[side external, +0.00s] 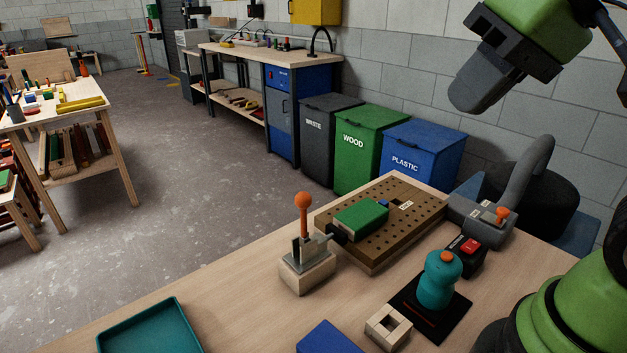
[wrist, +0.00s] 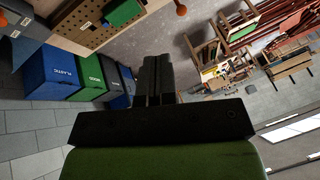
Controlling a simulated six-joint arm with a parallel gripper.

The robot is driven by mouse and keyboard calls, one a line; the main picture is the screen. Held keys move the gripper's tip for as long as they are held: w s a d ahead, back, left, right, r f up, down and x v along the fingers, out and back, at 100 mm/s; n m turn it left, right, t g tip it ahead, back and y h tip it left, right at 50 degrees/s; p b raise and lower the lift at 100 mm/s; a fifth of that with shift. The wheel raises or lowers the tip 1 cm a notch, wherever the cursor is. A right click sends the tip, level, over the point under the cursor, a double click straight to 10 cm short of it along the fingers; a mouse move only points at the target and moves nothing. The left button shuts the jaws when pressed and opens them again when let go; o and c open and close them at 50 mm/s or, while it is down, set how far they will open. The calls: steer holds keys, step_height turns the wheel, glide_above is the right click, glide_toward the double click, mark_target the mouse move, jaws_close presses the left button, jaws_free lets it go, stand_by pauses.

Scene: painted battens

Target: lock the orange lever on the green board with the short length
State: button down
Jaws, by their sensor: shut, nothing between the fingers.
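The orange-knobbed lever (side external: 304,201) stands upright on a metal clamp fixed to a pale wooden block. Its black-tipped plunger (side external: 337,233) points at the end of a short green board (side external: 361,219); I cannot tell whether they touch. The green board lies on a brown perforated plate (side external: 374,258). In the wrist view the orange knob (wrist: 181,9), green board (wrist: 124,11) and perforated plate (wrist: 80,30) show at the top edge. My gripper (side external: 472,98) is high at the upper right, well away from the lever. Its fingers (wrist: 154,75) are together and empty.
A grey machine with a small orange handle (side external: 502,213), a red-button box (side external: 467,249) and a teal device (side external: 440,278) stand right of the plate. A teal tray (side external: 152,330), blue block (side external: 330,338) and wooden square frame (side external: 388,327) lie nearer. Bins (side external: 371,140) stand behind.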

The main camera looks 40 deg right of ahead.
steer(key=w+d+f+n+g, duration=0.1)
steer(key=w+f+n+g, duration=0.1)
steer(key=w, duration=0.8)
steer(key=w+d+f+n+g+y, duration=0.1)
steer(key=w+f+g, duration=0.3)
steer(key=w, duration=0.6)
steer(key=shift+d+f+n+g, duration=0.3)
steer(key=shift+d+f+n, duration=0.1)
steer(key=shift+n, duration=0.4)
glide_above(304, 221)
steer(key=w+d, duration=0.1)
steer(key=d, duration=0.2)
step_height(304, 221, down, 10)
steer(key=shift+d, duration=0.2)
steer(key=shift+f, duration=0.1)
